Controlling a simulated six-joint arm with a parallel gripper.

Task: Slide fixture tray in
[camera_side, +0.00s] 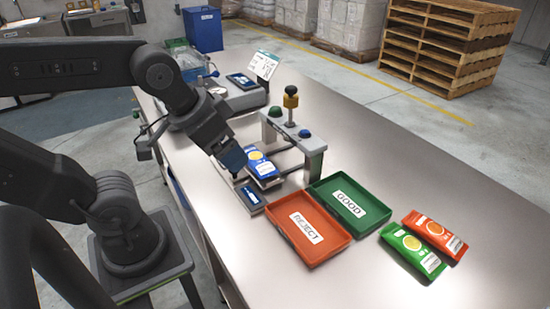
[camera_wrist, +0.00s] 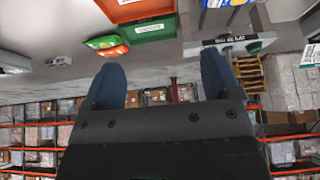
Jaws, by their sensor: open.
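A blue-and-yellow packet (camera_side: 261,163) lies on the light metal fixture tray (camera_side: 268,184), which sits in front of a grey bridge-shaped fixture (camera_side: 312,147). The packet partly covers the tray, so how far it is slid in I cannot tell. In the wrist view the packet (camera_wrist: 226,3) shows at the top edge. My gripper (camera_side: 233,160) is just left of the packet, above the tray's near side, with blue fingers. In the wrist view my gripper (camera_wrist: 162,78) has its fingers wide apart with nothing between them.
The fixture carries a green button (camera_side: 276,112), a blue button (camera_side: 305,133) and a yellow-and-black knob (camera_side: 291,98). An orange REJECT tray (camera_side: 333,252) and a green GOOD tray (camera_side: 378,219) stand to the right, with green and red pouches (camera_side: 414,252) beyond. A small display (camera_side: 250,196) is nearby.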

